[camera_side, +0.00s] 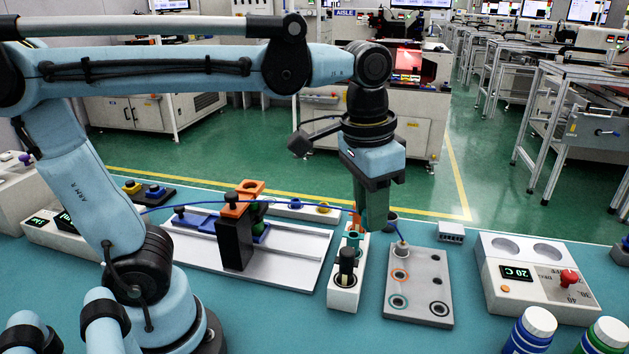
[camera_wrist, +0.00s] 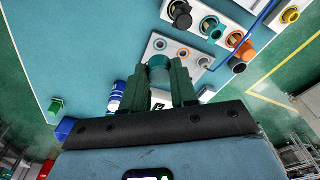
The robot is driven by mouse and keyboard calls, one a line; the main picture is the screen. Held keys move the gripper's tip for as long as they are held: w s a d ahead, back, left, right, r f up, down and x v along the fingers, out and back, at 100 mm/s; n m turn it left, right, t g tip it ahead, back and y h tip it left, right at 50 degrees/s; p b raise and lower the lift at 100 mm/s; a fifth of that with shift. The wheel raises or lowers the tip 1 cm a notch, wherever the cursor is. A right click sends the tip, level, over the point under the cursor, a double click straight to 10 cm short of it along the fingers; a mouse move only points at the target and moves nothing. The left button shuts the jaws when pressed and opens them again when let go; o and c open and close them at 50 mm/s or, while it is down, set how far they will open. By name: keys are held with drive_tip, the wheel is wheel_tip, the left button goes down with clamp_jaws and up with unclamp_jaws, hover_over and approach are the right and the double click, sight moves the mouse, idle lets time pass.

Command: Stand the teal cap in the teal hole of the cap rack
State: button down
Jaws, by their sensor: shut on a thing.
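My gripper (camera_side: 376,218) points down in the air behind the white block in the side view. In the wrist view my gripper (camera_wrist: 159,72) is shut on the teal cap (camera_wrist: 158,61), whose round end shows between the fingertips. The grey plate (camera_side: 419,262) with ringed holes looks like the cap rack. It has an orange-ringed hole (camera_side: 400,275) and a dark, teal-looking ringed hole (camera_side: 398,302) at its near left. The plate (camera_wrist: 182,64) lies beyond the fingers in the wrist view, with the cap apart from it. The cap's lower end is hard to make out in the side view.
A white block (camera_side: 343,298) beside the plate holds a black cap (camera_side: 346,263) and an orange piece. A blue cable runs to the plate's far end. A control box (camera_side: 523,268) with a red knob and bottles (camera_side: 530,330) stand to the right.

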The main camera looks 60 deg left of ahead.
drive_tip(key=shift+s+d+r, duration=0.2)
drive_tip(key=shift+d+r, duration=0.05)
drive_tip(key=shift+d, duration=0.1)
drive_tip(key=w+d+f, duration=0.2)
drive_tip(key=w+f, duration=0.5)
drive_tip(key=f, duration=0.5)
hover_over(399, 305)
drive_tip(key=shift+s+f, duration=0.2)
drive_tip(key=shift+f, duration=0.95)
drive_tip(key=shift+s+f, duration=0.15)
drive_tip(key=shift+f, duration=1)
drive_tip(key=shift+f, duration=1.45)
idle(0.4)
drive_tip(key=c, duration=0.8)
unclamp_jaws()
drive_tip(key=shift+o, duration=0.2)
